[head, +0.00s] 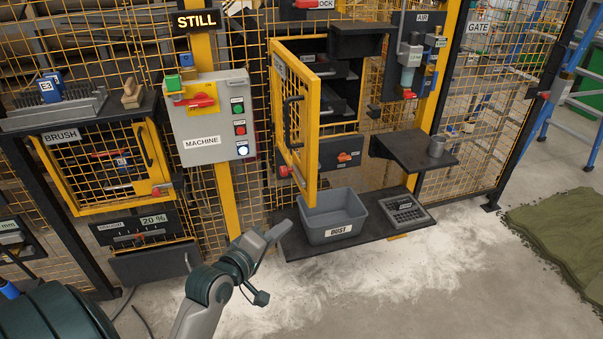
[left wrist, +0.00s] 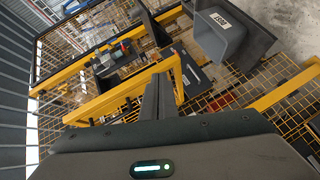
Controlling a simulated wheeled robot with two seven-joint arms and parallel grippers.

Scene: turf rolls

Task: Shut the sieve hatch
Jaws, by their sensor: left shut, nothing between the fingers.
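The open hatch (head: 313,130) is a yellow-framed mesh door with a black handle (head: 290,121). It stands swung out from its dark opening (head: 340,90), in the middle of the head view. Its label is too oblique to read. My left gripper (head: 282,233) is shut and empty, low in front of the fence. It is below and left of the hatch's bottom corner, apart from it. In the left wrist view the shut fingers (left wrist: 159,100) point toward yellow bars and mesh. My right gripper is not in view.
A grey dust bin (head: 333,217) stands on a dark low shelf (head: 300,248) just below the hatch. A grey control box (head: 212,120) is left of the hatch. Dusty floor lies in front.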

